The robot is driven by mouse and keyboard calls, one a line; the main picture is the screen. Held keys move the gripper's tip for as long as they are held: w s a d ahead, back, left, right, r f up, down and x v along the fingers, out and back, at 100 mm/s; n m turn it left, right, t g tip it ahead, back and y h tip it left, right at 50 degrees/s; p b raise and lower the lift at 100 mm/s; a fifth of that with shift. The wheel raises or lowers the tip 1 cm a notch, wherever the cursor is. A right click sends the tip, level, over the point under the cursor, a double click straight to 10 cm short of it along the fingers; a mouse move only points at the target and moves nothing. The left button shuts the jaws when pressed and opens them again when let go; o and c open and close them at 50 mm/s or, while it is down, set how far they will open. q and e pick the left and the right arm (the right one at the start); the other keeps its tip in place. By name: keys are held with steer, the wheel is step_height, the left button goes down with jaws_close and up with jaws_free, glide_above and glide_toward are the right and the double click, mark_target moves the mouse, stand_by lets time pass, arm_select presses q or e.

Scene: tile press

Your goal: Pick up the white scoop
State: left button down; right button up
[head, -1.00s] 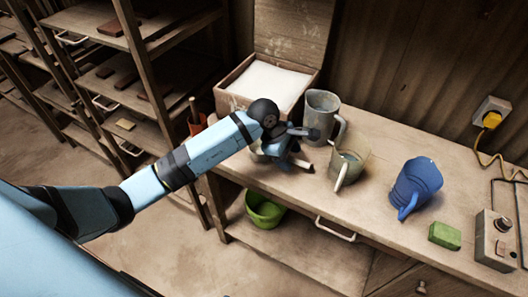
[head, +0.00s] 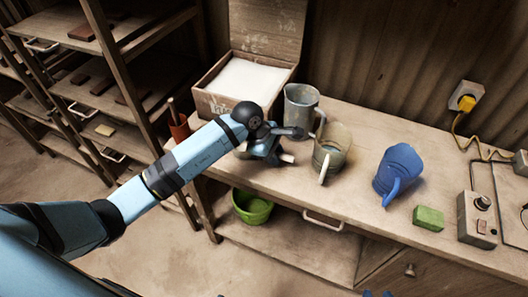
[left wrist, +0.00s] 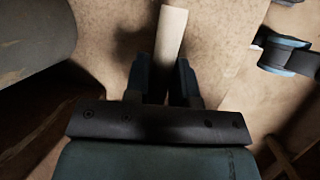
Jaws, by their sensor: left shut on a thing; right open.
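My left gripper (head: 270,153) is shut on a pale, whitish bar-like piece, the white scoop (left wrist: 170,45). In the left wrist view it runs out between the two dark fingers. In the head view only a small pale end of the scoop (head: 287,158) shows under the gripper, in front of the grey metal jug; the gripper hides the rest. I cannot tell whether the scoop touches the bench. My right gripper (head: 375,294) shows only as blue tips at the bottom edge of the head view.
A box of white powder (head: 212,104) with its lid up stands behind the left gripper. Close on its right are the grey metal jug (head: 299,105) and a clear jug (head: 333,150). A blue jug (head: 398,170), green block (head: 428,217) and control box (head: 476,222) stand further right.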

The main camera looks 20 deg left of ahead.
arm_select(q)
step_height(320, 180, up, 20)
steer(key=shift+b, duration=0.45)
stand_by(0.4)
